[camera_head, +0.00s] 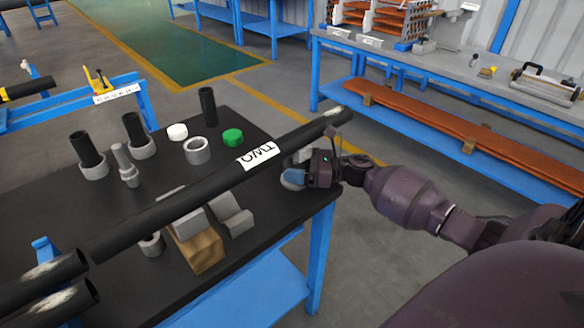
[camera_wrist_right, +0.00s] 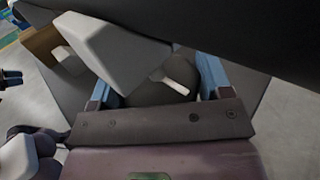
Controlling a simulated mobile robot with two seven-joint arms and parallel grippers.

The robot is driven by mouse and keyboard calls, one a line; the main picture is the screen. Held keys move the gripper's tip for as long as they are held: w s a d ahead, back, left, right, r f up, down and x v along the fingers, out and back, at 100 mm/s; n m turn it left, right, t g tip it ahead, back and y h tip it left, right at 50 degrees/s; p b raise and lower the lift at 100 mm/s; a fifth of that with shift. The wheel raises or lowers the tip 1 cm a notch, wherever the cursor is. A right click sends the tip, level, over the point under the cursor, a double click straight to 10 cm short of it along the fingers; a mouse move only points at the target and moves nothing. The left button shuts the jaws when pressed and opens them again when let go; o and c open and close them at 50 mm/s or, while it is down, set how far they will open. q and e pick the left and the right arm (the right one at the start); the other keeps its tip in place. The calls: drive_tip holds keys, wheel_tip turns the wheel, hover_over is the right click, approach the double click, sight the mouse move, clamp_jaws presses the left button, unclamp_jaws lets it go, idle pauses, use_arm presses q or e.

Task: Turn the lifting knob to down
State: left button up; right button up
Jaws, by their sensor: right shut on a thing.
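My right gripper (camera_head: 294,179) is at the right edge of the dark table, below the far end of the long black pipe (camera_head: 215,180). In the right wrist view its two blue fingers (camera_wrist_right: 158,84) stand on either side of a rounded dark grey knob (camera_wrist_right: 150,88), and it is shut on this knob. A small pale lever (camera_wrist_right: 176,80) sticks out beside the knob, next to a light grey block (camera_wrist_right: 112,48). The knob is mostly hidden behind the gripper in the head view. No marking for up or down can be read. My left gripper is not clearly seen.
A wooden block (camera_head: 200,250), grey rings (camera_head: 197,151), a green cap (camera_head: 232,138) and a white cap (camera_head: 177,131) are on the table. The floor at the right is open, before a blue-framed bench (camera_head: 440,68).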

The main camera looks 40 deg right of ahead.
idle(0.4)
drive_tip(key=o, duration=0.9)
drive_tip(key=shift+s+d, duration=0.1)
drive_tip(key=v, duration=1)
drive_tip(key=shift+s+d+r, duration=0.1)
drive_tip(key=shift+d, duration=0.15)
